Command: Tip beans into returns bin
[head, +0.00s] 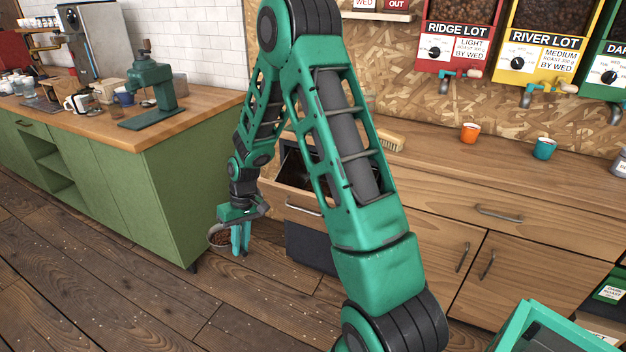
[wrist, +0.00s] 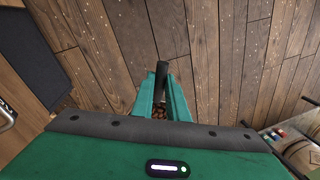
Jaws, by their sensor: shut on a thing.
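My gripper (head: 240,242) hangs low over the wooden floor, between the green counter and the open drawer. It is shut on the dark handle (wrist: 162,72) of a small scoop-like vessel. Brown beans (head: 219,238) lie in its round bowl, which looks roughly level in the head view. The beans also show between the fingers in the wrist view (wrist: 159,113). No bin marked as returns can be read. A dark box-like front (head: 308,247) stands below the drawer; I cannot tell if it is the bin.
A wooden drawer (head: 290,203) stands open behind my gripper, partly hidden by my arm. A green counter (head: 165,190) with a grinder (head: 150,88) is on the left. Orange (head: 469,133) and teal (head: 544,148) cups stand on the back worktop. The floor at left is clear.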

